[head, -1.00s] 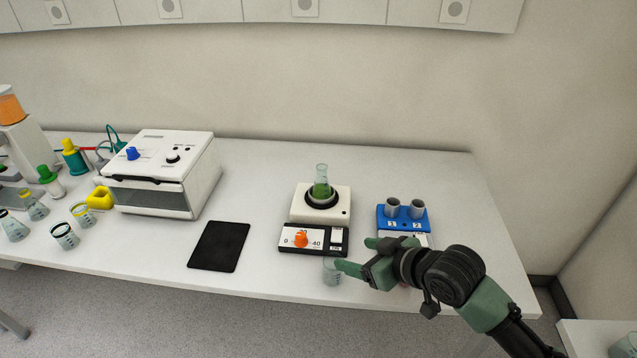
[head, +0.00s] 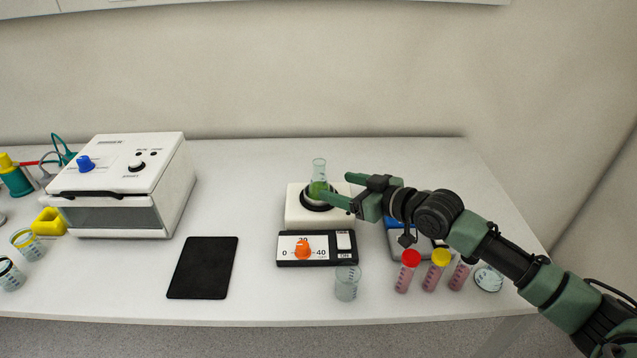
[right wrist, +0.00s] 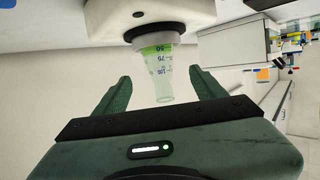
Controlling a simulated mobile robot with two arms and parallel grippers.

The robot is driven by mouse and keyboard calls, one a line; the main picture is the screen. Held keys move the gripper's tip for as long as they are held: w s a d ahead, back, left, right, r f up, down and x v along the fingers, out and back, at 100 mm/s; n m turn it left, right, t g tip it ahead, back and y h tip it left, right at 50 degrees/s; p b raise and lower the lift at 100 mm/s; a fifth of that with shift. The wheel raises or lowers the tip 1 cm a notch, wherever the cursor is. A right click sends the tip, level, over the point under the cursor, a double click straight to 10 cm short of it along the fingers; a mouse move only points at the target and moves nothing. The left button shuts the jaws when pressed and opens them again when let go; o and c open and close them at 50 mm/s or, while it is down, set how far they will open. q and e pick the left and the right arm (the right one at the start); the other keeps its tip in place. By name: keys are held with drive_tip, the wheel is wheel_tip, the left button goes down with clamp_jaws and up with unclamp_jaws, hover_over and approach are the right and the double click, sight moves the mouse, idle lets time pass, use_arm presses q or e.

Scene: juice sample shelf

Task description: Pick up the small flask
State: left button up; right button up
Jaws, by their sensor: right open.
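The small flask (head: 319,182) is clear glass with green liquid. It stands upright in the black ring on top of the white stirrer (head: 302,217). My right gripper (head: 337,188) is open, just to the right of the flask in the head view. In the right wrist view the flask (right wrist: 157,72) appears upside down, its neck reaching between the two open green fingers of my right gripper (right wrist: 168,97). A gap shows on both sides, and neither finger appears to touch the glass. My left gripper is not in view.
A clear beaker (head: 347,283) stands in front of the stirrer. Tubes with a red cap (head: 407,271) and a yellow cap (head: 436,270) stand under my right arm. A black pad (head: 203,267) and a white machine (head: 128,184) are to the left.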

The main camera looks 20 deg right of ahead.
sight(326, 184)
drive_tip(key=x, duration=0.3)
drive_tip(key=shift+s+f+p, duration=0.1)
drive_tip(key=shift+p, duration=0.2)
drive_tip(key=x, duration=0.4)
drive_tip(key=shift+p, duration=0.35)
drive_tip(key=shift+w+a+f, duration=0.2)
drive_tip(key=shift+w+f, duration=0.05)
drive_tip(key=shift+w, duration=0.15)
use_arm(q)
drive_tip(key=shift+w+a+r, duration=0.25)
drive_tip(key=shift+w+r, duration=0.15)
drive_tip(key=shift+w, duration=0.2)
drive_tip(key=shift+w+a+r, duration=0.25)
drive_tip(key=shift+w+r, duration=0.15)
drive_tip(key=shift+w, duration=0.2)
use_arm(e)
drive_tip(key=c, duration=1.5)
drive_tip(key=shift+r, duration=0.15)
